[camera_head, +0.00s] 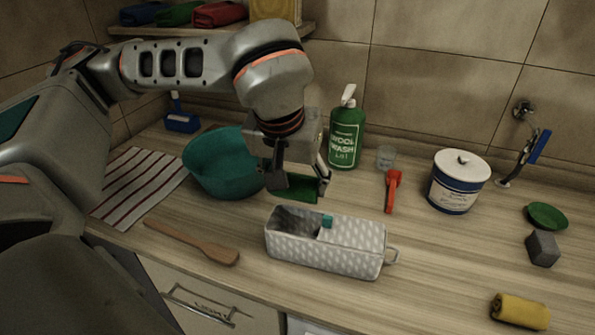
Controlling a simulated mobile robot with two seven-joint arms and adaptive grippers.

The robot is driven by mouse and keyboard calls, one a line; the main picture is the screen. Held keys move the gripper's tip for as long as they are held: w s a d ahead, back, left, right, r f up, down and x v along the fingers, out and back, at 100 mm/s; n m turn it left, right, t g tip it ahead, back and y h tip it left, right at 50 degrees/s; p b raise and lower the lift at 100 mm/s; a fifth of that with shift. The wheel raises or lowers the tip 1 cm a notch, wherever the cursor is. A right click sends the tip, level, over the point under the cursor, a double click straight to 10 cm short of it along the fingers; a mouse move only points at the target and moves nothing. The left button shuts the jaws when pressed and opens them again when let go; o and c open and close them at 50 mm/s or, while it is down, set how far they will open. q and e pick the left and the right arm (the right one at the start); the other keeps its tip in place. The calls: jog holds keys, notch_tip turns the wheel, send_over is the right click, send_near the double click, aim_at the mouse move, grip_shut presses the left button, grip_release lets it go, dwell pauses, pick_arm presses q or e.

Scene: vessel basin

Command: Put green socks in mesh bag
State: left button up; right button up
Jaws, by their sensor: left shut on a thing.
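My left gripper (298,183) reaches down over the counter between the teal basin and the green bottle. It is shut on the green socks (294,194), a dark green bundle partly hidden by the fingers. The mesh bag (325,254), a pale grey patterned open-topped container with a loop at its right end, stands on the counter in front of the gripper. A small teal and white piece shows at its opening; its inside is dark. The socks are behind the bag in the picture, apart from its opening. My right gripper is not in view.
A teal basin (215,178) stands left of the gripper, a wool wash bottle (346,138) behind it. A red tool (392,191), white tub (458,183), grey block (542,248) and yellow roll (519,311) are right.

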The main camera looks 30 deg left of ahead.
pick_arm(q)
jog(key=shift+s+f+b, duration=0.1)
jog(key=shift+f+b, duration=0.5)
jog(key=shift+f, duration=0.15)
jog(key=shift+f+b, duration=2.1)
jog(key=shift+f, duration=0.85)
jog(key=o, duration=1)
jog(key=shift+r, duration=0.15)
